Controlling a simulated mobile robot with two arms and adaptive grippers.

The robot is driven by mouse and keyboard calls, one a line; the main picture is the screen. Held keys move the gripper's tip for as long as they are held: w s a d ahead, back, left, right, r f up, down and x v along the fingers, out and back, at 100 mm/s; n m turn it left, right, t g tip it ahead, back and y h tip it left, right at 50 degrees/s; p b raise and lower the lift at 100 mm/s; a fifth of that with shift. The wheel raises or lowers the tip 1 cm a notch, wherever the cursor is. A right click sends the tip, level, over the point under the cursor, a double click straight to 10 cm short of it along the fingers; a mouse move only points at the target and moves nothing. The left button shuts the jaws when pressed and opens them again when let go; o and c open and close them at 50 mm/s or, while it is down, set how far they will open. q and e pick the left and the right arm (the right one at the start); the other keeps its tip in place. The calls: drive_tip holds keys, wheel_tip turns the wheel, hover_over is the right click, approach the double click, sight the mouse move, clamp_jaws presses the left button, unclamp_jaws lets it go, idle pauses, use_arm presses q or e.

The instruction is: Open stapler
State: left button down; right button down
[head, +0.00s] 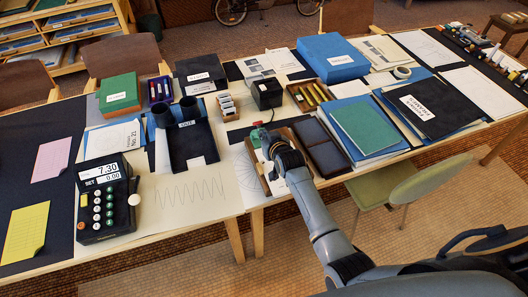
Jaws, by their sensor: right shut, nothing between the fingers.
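My right arm reaches in from the lower right. Its gripper (268,140) is shut and empty over a shallow wooden tray (255,170) near the middle of the table. A small greenish and red item (257,136) shows right at the fingertips. It may be the stapler, but it is too small and too covered by the gripper to be sure. I cannot tell whether it is open or whether the fingers touch it. My left gripper is out of view.
A dark two-part tray (325,148) stands close right of the gripper, and a black box (267,93) behind it. The paper with a wavy line (190,200) is clear.

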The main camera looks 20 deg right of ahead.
drive_tip(key=shift+w+r, duration=0.1)
drive_tip(key=shift+w+r, duration=0.45)
drive_tip(key=shift+w, duration=0.2)
drive_tip(key=shift+w+r, duration=0.1)
drive_tip(key=shift+r, duration=0.05)
drive_tip(key=shift+w+r, duration=0.25)
drive_tip(key=shift+w, duration=0.1)
drive_tip(key=shift+w+r, duration=0.2)
drive_tip(key=shift+w, duration=0.25)
